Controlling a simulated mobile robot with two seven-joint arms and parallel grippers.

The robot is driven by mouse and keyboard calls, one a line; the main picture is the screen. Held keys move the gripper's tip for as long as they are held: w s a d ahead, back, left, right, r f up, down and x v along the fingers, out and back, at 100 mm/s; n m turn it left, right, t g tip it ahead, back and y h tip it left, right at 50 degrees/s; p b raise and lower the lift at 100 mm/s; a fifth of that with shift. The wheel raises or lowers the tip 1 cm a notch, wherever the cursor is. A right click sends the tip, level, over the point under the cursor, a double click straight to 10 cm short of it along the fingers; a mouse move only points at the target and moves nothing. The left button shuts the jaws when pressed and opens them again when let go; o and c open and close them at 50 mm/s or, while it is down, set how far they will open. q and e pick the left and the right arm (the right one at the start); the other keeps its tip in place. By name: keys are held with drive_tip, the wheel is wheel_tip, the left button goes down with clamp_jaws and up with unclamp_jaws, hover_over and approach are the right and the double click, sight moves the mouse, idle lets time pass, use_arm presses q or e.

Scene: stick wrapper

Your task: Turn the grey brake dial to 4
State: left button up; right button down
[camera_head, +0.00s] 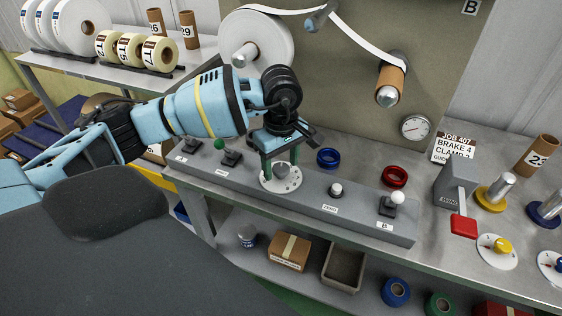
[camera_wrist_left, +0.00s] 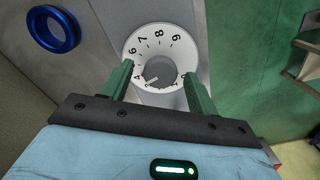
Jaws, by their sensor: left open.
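The grey brake dial (camera_head: 282,171) is a grey knob on a white numbered disc, set on the long grey console. In the left wrist view the knob (camera_wrist_left: 160,70) is in the middle of the disc, with numbers from about 4 to 10 showing. A pale pointer line on the knob points to the lower left, near the 4; its exact reading is unclear. My left gripper (camera_head: 280,164) points down over the dial. Its green fingers (camera_wrist_left: 158,88) are open, one on each side of the knob; contact cannot be told.
The console (camera_head: 312,193) also carries a green-knobbed lever (camera_head: 220,146), a white button (camera_head: 336,190) and a white-knobbed lever (camera_head: 397,199). A blue ring (camera_head: 328,157) and a red ring (camera_head: 394,177) lie behind.

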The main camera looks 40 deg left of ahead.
sight(281, 168)
use_arm(q)
drive_tip(key=shift+r, duration=0.35)
wheel_tip(281, 168, up, 6)
drive_tip(key=shift+f, duration=0.1)
drive_tip(key=shift+r, duration=0.6)
